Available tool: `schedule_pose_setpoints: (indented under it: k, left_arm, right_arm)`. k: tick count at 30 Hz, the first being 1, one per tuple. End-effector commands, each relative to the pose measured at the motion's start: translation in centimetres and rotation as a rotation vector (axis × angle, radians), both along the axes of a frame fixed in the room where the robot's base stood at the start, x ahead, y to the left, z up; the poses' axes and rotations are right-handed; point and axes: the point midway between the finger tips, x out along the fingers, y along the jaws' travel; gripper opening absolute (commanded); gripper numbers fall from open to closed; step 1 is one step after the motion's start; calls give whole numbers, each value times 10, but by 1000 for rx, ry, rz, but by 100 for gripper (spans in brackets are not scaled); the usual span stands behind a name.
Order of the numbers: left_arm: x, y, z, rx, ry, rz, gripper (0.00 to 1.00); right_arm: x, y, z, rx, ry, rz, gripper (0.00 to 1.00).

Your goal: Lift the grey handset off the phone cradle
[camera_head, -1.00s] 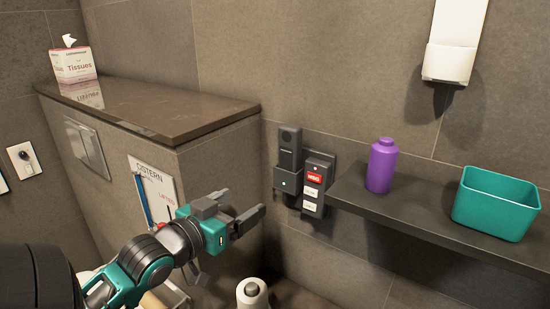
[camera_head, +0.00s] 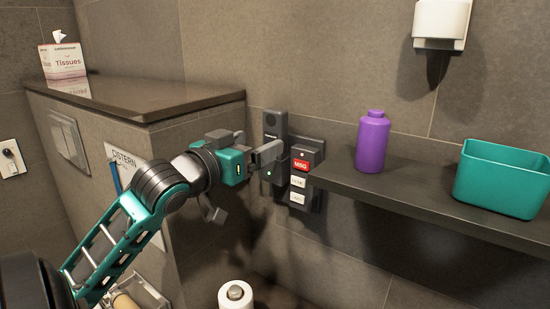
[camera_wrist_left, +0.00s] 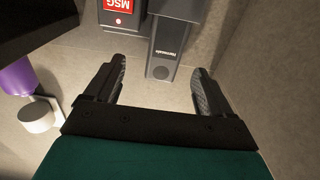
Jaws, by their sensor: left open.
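The grey handset (camera_head: 275,124) stands upright in the phone cradle (camera_head: 266,174) on the wall, left of the shelf. A small green light shows on the cradle, which my gripper partly hides. My left gripper (camera_head: 258,146) is open and empty, close in front of the handset in the head view. In the left wrist view, the handset (camera_wrist_left: 165,50) shows upside down beyond and between the two open fingers (camera_wrist_left: 158,85). The fingers appear apart from it. My right gripper is not in view.
A panel with a red MSG label (camera_head: 301,165) adjoins the cradle on the right. A shelf (camera_head: 400,195) holds a purple bottle (camera_head: 372,142) and a teal bin (camera_head: 503,180). A stone ledge (camera_head: 140,92) with a tissue box (camera_head: 63,60) is left. A paper roll (camera_head: 236,295) stands below.

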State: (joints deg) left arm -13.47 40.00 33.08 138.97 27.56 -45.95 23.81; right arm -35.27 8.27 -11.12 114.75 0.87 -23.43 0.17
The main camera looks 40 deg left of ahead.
Motion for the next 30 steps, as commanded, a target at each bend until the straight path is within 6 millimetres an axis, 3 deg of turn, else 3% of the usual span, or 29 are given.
schedule_pose_setpoints:
  k: [8,18,29,30]
  left_arm:
    - [18,3,1,3,-1,1,83]
    - [59,15,-3,1,-3,1,83]
    - [66,15,-4,2,-1,0,83]
    - [66,15,-4,2,-1,0,79]
  right_arm:
    - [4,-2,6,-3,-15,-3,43]
    - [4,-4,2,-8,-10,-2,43]
    - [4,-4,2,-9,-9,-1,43]
    - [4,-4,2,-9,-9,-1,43]
